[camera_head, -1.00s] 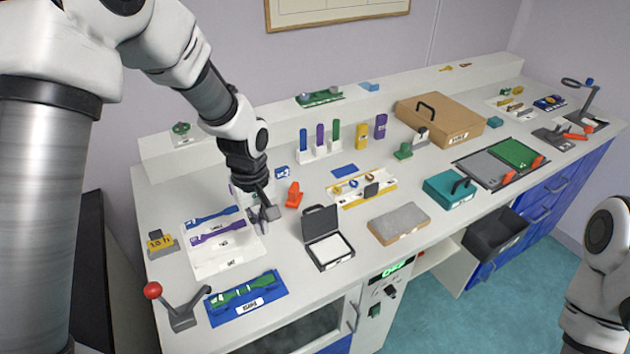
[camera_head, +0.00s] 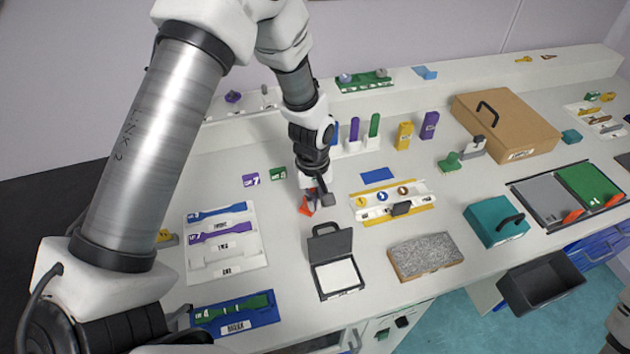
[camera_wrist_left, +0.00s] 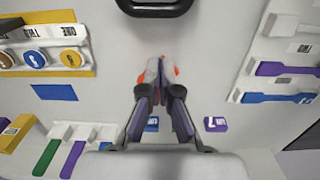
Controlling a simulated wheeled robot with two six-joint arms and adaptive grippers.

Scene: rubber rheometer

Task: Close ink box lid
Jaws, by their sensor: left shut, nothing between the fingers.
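The ink box (camera_head: 361,291) is a dark grey case with a white pad, standing on the white counter. Its lid (camera_head: 330,243) is open and stands up at the back edge, with a handle on top. My left gripper (camera_head: 318,200) is shut and empty, pointing down behind the raised lid and apart from it. In the left wrist view the closed fingers (camera_wrist_left: 163,75) point toward the dark handle (camera_wrist_left: 155,8) at the top edge, with a gap between. An orange object (camera_head: 305,207) lies right at the fingertips, partly hidden by them. My right gripper is out of view.
A grey textured block (camera_head: 426,257) is right of the box. A yellow-and-white tray (camera_head: 420,208) is behind it. A white panel with purple and blue pieces (camera_head: 258,262) is at left, a blue tray (camera_head: 270,314) in front of it. Bare counter surrounds the box.

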